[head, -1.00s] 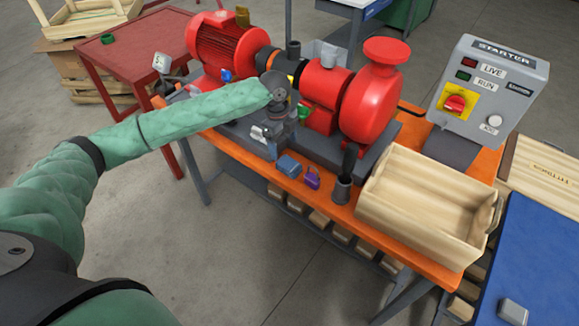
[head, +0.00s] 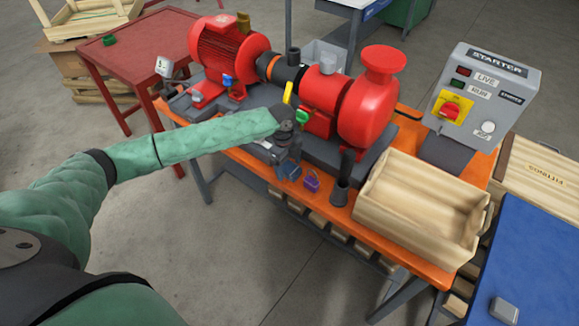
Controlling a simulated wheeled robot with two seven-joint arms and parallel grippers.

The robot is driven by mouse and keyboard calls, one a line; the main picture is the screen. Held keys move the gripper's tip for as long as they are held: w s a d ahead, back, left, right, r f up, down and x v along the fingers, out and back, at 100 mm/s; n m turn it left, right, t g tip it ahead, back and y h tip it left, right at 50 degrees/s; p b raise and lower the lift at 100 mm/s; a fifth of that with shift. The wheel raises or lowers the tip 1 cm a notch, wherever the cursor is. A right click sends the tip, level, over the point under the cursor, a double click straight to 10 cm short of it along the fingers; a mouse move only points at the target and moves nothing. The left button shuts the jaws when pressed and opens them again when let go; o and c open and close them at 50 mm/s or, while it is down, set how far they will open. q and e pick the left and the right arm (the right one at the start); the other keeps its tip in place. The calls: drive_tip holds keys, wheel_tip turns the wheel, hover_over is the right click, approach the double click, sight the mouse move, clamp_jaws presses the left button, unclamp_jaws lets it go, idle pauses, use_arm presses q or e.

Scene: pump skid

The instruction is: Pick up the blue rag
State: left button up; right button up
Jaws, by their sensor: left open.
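A small blue folded thing, seemingly the blue rag (head: 292,171), lies on the orange bench top (head: 372,223) near its front edge. It is just left of a purple padlock (head: 312,184). My left gripper (head: 284,172) points down at the rag and partly covers it. Its jaws are open. I cannot tell whether the fingers touch the rag. My right gripper is not in view.
The red pump (head: 370,110) and red motor (head: 228,50) stand behind the gripper. A dark cup (head: 340,193) and a wooden crate (head: 425,208) stand to the right. The grey starter box (head: 484,95) is at the back right.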

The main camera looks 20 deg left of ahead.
use_arm(q)
drive_tip(key=shift+f, duration=0.35)
drive_tip(key=shift+f, duration=0.15)
drive_tip(key=shift+c, duration=0.3)
drive_tip(key=c, duration=1)
